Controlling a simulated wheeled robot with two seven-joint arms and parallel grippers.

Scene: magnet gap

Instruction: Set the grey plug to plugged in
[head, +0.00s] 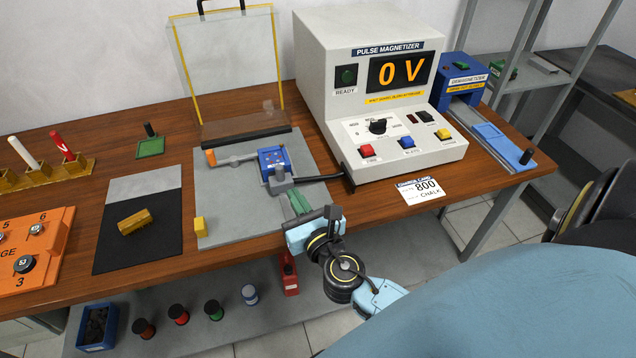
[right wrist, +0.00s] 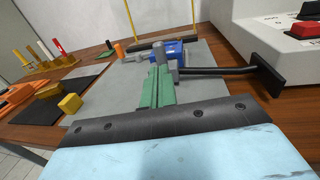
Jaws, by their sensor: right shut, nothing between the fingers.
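The grey plug (head: 281,182) stands at the front edge of a blue box (head: 274,160) on the grey plate (head: 232,222). A black cable runs from the plug right to the magnetizer. I cannot tell whether the plug is seated in the box. In the right wrist view the plug (right wrist: 167,58) shows just beyond the green fingertips, partly hidden by them. My right gripper (head: 298,199) is shut and empty, just in front of the plug; its green fingers also show in the right wrist view (right wrist: 156,84). I cannot tell whether they touch it. My left gripper is not in view.
The white pulse magnetizer (head: 318,60) reads 0 V, behind right. A clear shield (head: 229,75) stands behind the blue box. A yellow block (head: 200,227) sits on the plate's front left. A black mat (head: 115,242) lies left. A card (head: 421,190) lies right.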

